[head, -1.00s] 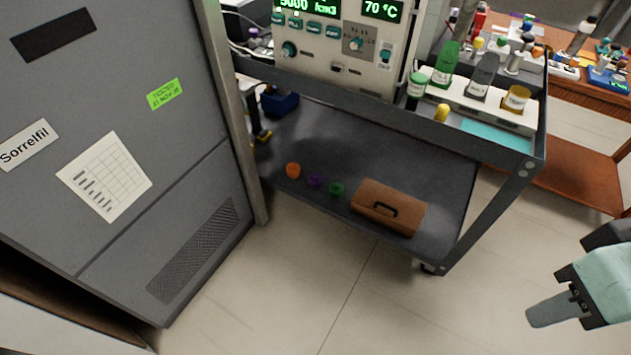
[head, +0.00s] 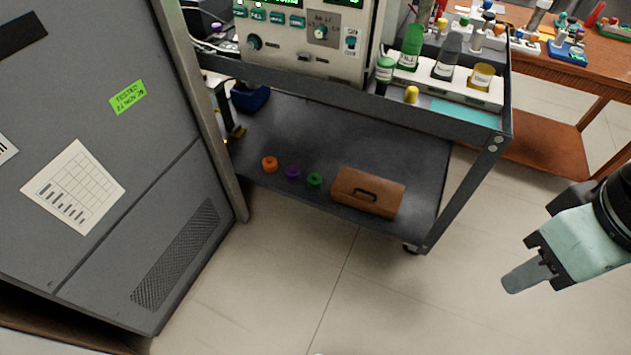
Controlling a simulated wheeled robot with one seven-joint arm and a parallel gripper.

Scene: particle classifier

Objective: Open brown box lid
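The brown box (head: 348,202) sits on the lower shelf of the grey cart, near the shelf's front right edge. Its lid (head: 385,183) is down, and a dark handle (head: 366,194) shows on its near face. My gripper (head: 522,278) is at the right of the head view, over the floor, to the right of the cart and well apart from the box. Its finger points left; only one finger outline shows, so its opening cannot be made out. I see nothing held in it.
Orange (head: 270,164), purple (head: 293,171) and green (head: 315,180) caps lie left of the box on the cart shelf (head: 400,150). The cart's upper tray and corner post (head: 465,195) frame the shelf. A grey cabinet (head: 110,180) stands left. The floor in front is clear.

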